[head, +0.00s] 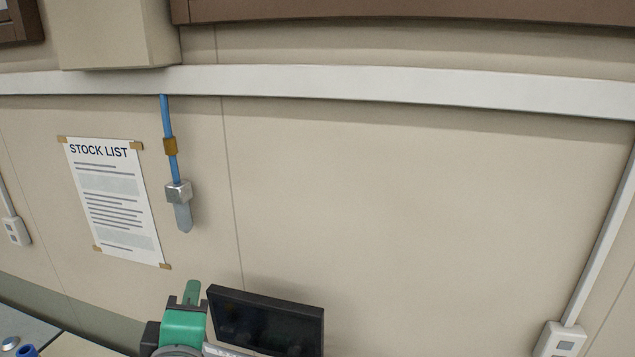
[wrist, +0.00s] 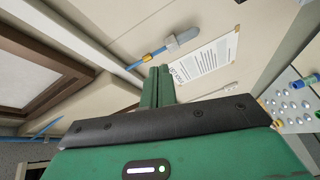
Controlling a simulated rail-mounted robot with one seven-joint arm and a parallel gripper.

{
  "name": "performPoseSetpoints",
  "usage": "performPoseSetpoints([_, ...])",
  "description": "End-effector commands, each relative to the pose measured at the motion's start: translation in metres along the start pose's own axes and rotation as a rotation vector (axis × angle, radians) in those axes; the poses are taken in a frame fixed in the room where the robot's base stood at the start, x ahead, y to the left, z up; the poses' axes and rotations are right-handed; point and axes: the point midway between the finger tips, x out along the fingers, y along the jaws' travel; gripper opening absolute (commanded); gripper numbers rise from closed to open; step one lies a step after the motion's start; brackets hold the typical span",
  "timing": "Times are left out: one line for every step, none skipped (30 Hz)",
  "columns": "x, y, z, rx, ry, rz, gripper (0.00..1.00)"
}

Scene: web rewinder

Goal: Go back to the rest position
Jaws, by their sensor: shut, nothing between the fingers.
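My gripper (wrist: 158,70) shows in the wrist view. Its green fingers are together and empty, rising from a black band on the green gripper body, which has a lit white and green bar. The fingertips point towards the wall region, with the blue cable and the stock list sheet (wrist: 205,60) beyond them. In the head view, a green and black part (head: 183,327) shows at the bottom edge, cut off by the frame; I cannot tell whether it is mine. No marked rest position shows.
A blue cable (head: 168,130) with a metal end hangs on the wall beside the stock list (head: 112,200). A dark screen (head: 265,322) stands at the bottom. A white box (head: 560,340) is at lower right. The wrist view shows a pale panel (wrist: 287,92) with several silver discs.

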Motion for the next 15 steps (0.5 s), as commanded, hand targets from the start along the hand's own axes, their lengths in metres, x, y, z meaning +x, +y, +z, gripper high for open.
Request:
performPoseSetpoints([-0.02, 0.039, 0.017, 0.17, 0.005, 0.089, 0.0])
performPoseSetpoints([-0.034, 0.061, 0.026, 0.279, 0.017, 0.141, 0.0])
performPoseSetpoints([-0.053, 0.09, 0.038, 0.418, 0.037, 0.21, 0.0])
performPoseSetpoints([-0.069, 0.11, 0.046, 0.518, 0.06, 0.261, 0.0])
performPoseSetpoints([-0.085, 0.129, 0.054, 0.612, 0.085, 0.31, 0.0])
performPoseSetpoints([-0.107, 0.151, 0.064, 0.726, 0.122, 0.369, 0.0])
performPoseSetpoints([-0.123, 0.165, 0.069, 0.804, 0.154, 0.409, 0.0])
performPoseSetpoints([-0.138, 0.178, 0.074, 0.873, 0.185, 0.445, 0.0])
performPoseSetpoints([-0.157, 0.192, 0.081, 0.953, 0.224, 0.487, 0.0])
performPoseSetpoints([-0.17, 0.201, 0.084, 1.003, 0.254, 0.512, 0.0])
performPoseSetpoints([-0.181, 0.208, 0.086, 1.047, 0.281, 0.534, 0.0])
performPoseSetpoints([-0.193, 0.216, 0.089, 1.093, 0.312, 0.557, 0.0])
performPoseSetpoints([-0.201, 0.22, 0.09, 1.12, 0.331, 0.57, 0.0])
performPoseSetpoints([-0.206, 0.224, 0.091, 1.141, 0.345, 0.58, 0.0])
performPoseSetpoints([-0.211, 0.227, 0.092, 1.16, 0.359, 0.588, 0.0])
